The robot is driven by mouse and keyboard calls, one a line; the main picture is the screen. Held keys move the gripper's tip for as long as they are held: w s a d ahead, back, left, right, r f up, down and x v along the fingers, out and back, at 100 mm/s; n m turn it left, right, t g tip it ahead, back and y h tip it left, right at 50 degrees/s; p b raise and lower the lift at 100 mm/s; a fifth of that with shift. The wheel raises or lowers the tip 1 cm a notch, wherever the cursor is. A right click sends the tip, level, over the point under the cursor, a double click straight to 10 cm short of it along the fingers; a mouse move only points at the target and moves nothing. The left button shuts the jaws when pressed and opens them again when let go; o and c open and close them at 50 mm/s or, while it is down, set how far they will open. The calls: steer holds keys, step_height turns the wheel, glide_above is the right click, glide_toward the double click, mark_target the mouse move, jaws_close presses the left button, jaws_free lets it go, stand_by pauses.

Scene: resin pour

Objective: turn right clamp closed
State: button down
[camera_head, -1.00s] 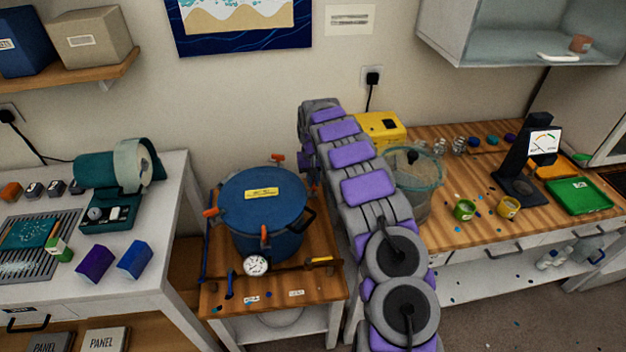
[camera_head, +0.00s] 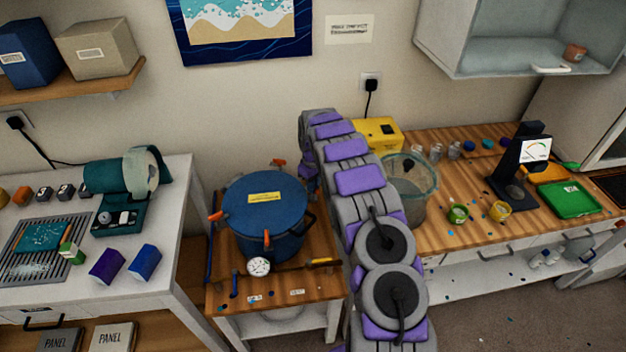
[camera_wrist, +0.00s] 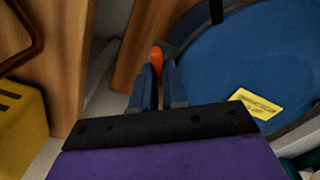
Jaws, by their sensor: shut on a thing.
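The blue pressure pot (camera_head: 290,215) with a yellow lid label stands on a small wooden-topped table. Orange clamps show at its left (camera_head: 215,216), front (camera_head: 267,238) and back (camera_head: 278,163). My arm crosses the head view just right of the pot and covers part of its right side. In the wrist view my gripper (camera_wrist: 157,85) is shut on the orange handle of the right clamp (camera_wrist: 157,57), at the rim of the blue lid (camera_wrist: 225,65). The fingers hide the lower part of that clamp.
A pressure gauge (camera_head: 259,267) is on the pot's front. A yellow box (camera_head: 378,132) and a clear bucket (camera_head: 424,180) stand right of my arm. A white bench (camera_head: 165,260) stands left of the pot.

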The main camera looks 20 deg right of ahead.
steer(key=n+p, duration=0.3)
steer(key=n, duration=0.2)
steer(key=shift+r+n+p, duration=0.1)
steer(key=shift+n+p, duration=0.2)
steer(key=n+p, duration=0.2)
steer(key=n, duration=0.2)
steer(key=shift+d+n+p, duration=0.1)
steer(key=shift+n+p, duration=0.25)
steer(key=shift+n, duration=0.35)
steer(key=c, duration=1.2)
jaws_free()
steer(key=shift+o, duration=0.2)
step_height(320, 180, up, 17)
steer(key=shift+d, duration=0.1)
